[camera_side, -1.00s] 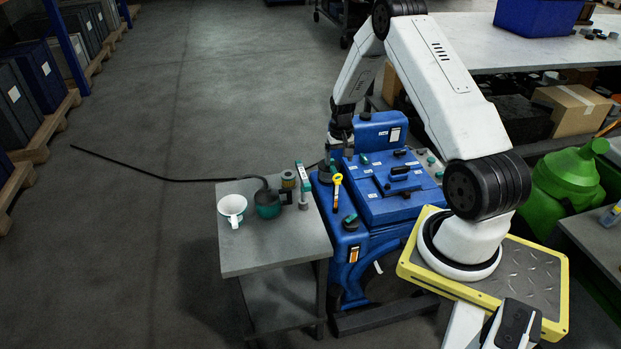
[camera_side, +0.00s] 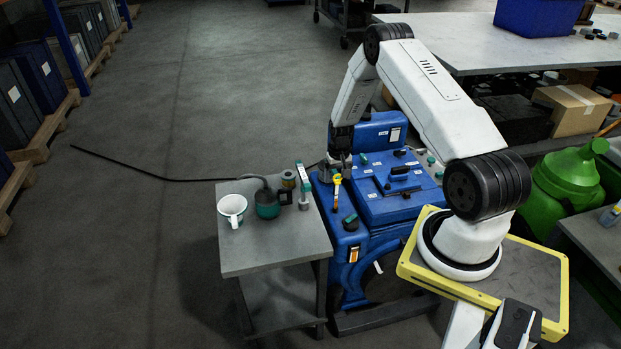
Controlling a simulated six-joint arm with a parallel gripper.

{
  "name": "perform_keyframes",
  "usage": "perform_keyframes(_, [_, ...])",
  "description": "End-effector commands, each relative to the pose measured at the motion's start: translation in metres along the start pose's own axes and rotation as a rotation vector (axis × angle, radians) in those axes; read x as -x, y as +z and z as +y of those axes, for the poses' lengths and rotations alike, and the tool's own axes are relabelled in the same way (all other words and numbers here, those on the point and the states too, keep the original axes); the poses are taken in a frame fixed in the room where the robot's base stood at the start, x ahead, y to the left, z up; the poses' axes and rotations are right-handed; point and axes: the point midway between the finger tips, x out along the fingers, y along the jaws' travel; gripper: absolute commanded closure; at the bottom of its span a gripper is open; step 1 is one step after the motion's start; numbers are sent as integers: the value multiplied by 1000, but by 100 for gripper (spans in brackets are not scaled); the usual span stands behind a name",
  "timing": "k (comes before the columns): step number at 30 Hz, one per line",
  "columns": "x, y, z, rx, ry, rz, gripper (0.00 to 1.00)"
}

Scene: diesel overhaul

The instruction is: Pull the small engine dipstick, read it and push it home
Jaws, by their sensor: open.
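The blue small engine (camera_side: 385,205) stands in the middle, beside a grey side table. A slim piece with a yellow top (camera_side: 336,187), which looks like the dipstick, stands at the engine's left edge. My gripper (camera_side: 338,171) points down from above, with its fingertips close to the yellow top. It is open. I cannot tell from this view whether the fingers are around the top or just behind it. The lower end of the slim piece is hard to make out.
The grey side table (camera_side: 258,262) holds a white mug (camera_side: 232,208), a dark oil can (camera_side: 268,204) with a curved spout, and small parts. Dark and teal caps sit on the engine top. A green container (camera_side: 570,175) stands at the right. The floor at the left is mostly clear.

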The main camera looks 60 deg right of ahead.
Motion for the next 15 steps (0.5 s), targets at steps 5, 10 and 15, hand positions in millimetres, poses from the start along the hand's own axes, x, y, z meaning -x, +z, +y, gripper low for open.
perform_keyframes(5, [-7,0,0,0,0,0,13])
perform_keyframes(10, [-8,0,0,0,0,1,13])
perform_keyframes(15, [-7,0,0,0,0,1,32])
